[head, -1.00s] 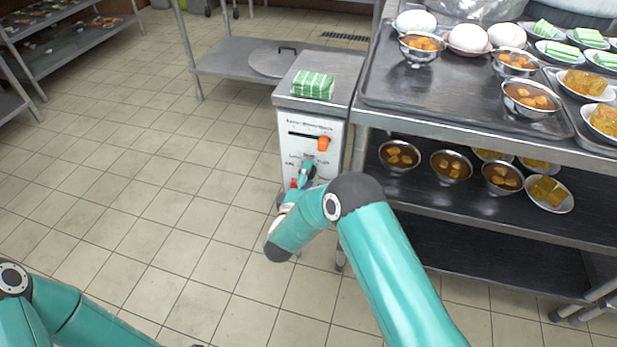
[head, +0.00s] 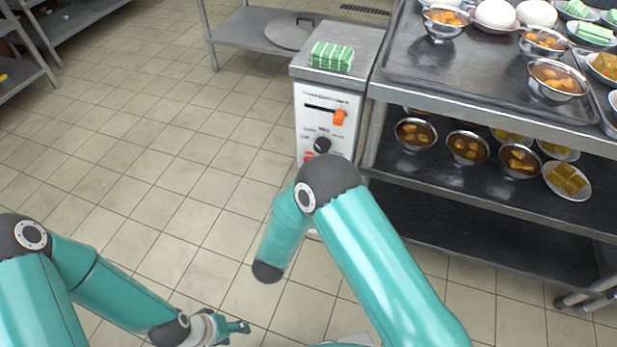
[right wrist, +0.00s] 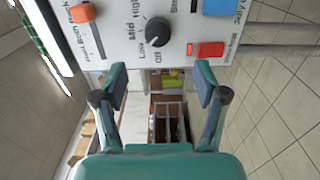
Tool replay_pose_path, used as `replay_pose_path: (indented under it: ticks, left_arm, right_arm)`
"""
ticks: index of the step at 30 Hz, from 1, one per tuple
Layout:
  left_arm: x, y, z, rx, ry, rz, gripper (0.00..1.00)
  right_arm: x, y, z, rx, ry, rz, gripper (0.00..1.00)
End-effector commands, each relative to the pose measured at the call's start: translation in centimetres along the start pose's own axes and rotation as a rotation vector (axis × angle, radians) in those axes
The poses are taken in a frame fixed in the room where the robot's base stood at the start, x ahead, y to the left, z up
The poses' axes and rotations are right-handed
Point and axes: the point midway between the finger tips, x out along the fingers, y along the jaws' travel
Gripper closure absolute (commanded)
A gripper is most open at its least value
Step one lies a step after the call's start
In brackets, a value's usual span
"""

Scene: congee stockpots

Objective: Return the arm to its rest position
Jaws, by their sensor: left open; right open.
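My right arm (head: 375,260) bends in front of the control box in the head view; its gripper is hidden there. In the right wrist view the right gripper (right wrist: 161,84) is open and empty, its fingers spread below the panel, apart from the knob. The white panel (head: 312,122) carries an orange slider (head: 340,117), a black knob (head: 322,145) and a red switch (head: 308,157). The knob (right wrist: 157,32) and red switch (right wrist: 207,50) also show in the right wrist view. My left gripper (head: 243,327) is low in the head view, open and empty above the floor.
A low shelf (head: 235,30) stands behind. The tiled floor (head: 160,160) at left is clear.

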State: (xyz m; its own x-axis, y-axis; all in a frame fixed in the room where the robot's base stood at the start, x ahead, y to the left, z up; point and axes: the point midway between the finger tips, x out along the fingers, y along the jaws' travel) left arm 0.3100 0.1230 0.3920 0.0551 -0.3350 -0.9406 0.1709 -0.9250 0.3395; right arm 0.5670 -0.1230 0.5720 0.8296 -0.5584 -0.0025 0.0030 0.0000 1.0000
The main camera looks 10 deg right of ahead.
Motion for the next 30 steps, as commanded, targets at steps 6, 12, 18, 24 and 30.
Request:
replay_pose_path:
  ticks: [6, 12, 18, 24, 30]
  left_arm:
    - [0.1, 0.0, 0.0, 0.0, 0.0, 0.0, 0.5]
    - [0.1, 0.0, 0.0, 0.0, 0.0, 0.0, 0.5]
    - [0.1, 0.0, 0.0, 0.0, 0.0, 0.0, 0.5]
    - [0.1, 0.0, 0.0, 0.0, 0.0, 0.0, 0.5]
    - [0.1, 0.0, 0.0, 0.0, 0.0, 0.0, 0.5]
  right_arm:
    - [0.0, 0.0, 0.0, 0.0, 0.0, 0.0, 0.28]
    - [0.1, 0.0, 0.0, -0.001, -0.001, -0.001, 0.28]
    - [2.1, -0.4, 2.6, -0.001, -0.067, -0.011, 0.28]
    - [6.3, -1.9, 10.3, -0.011, -0.157, -0.092, 0.28]
    - [4.9, -10.2, 13.7, 0.358, -0.035, -0.523, 0.28]
